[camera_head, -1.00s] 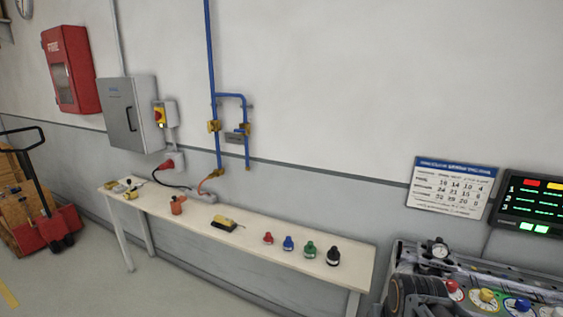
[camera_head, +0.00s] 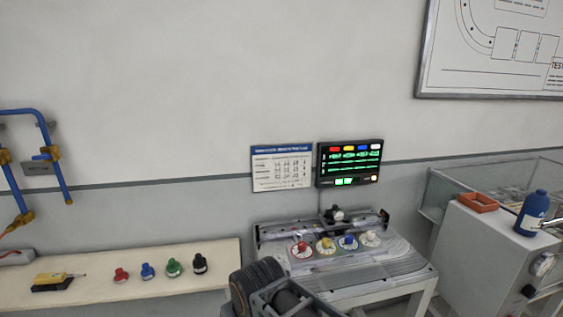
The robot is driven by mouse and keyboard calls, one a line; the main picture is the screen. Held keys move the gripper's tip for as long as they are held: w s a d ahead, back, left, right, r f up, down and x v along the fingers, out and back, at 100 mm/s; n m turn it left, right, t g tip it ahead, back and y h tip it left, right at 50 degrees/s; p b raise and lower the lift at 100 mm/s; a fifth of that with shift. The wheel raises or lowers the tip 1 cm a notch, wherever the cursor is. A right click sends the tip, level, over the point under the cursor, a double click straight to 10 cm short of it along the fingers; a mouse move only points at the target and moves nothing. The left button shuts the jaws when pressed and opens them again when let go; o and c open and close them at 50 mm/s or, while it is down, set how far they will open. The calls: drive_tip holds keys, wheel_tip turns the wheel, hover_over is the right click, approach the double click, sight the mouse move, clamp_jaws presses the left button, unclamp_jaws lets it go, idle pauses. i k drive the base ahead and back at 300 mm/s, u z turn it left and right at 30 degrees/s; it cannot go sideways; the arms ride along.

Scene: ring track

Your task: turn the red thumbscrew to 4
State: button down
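The red thumbscrew (camera_head: 301,246) sits on a white dial at the left end of a row on the grey bench fixture (camera_head: 385,282). The yellow (camera_head: 326,243), blue (camera_head: 348,242) and white (camera_head: 371,237) thumbscrews stand to its right on like dials. The dial numbers are too small to read.
A wall display (camera_head: 349,163) and a printed chart (camera_head: 282,167) hang above the fixture. A narrow table (camera_head: 190,285) holding several coloured knobs stands left. A grey cabinet (camera_head: 490,255) stands right.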

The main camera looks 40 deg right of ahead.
sight(301, 245)
drive_tip(key=z, duration=1.1)
